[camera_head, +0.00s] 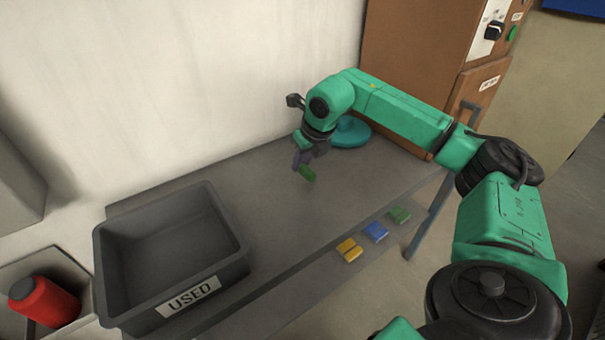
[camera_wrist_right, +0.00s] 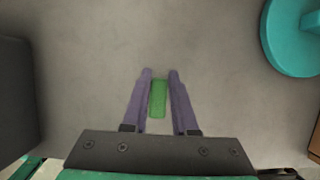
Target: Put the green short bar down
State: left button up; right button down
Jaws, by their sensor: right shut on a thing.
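The green short bar (camera_head: 307,173) is between the fingers of my right gripper (camera_head: 303,160), over the grey table (camera_head: 270,210). In the right wrist view the bar (camera_wrist_right: 158,98) lies lengthwise between the two purple fingers of the gripper (camera_wrist_right: 160,80). The right gripper is shut on it. Whether the bar touches the table top or hangs just above it, I cannot tell. My left gripper is not in view.
A grey bin marked USED (camera_head: 180,304) stands on the table's left. A teal round object (camera_head: 350,132) lies behind the gripper. Yellow (camera_head: 349,250), blue (camera_head: 375,232) and green (camera_head: 399,215) pieces lie along the lower front ledge. The table's middle is clear.

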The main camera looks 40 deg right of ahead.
aim_at(303, 174)
jog(key=f, duration=0.4)
jog(key=shift+s, duration=0.2)
jog(key=shift+f, duration=0.15)
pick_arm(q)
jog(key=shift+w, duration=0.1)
pick_arm(e)
jog(key=c, duration=0.7)
grip_release()
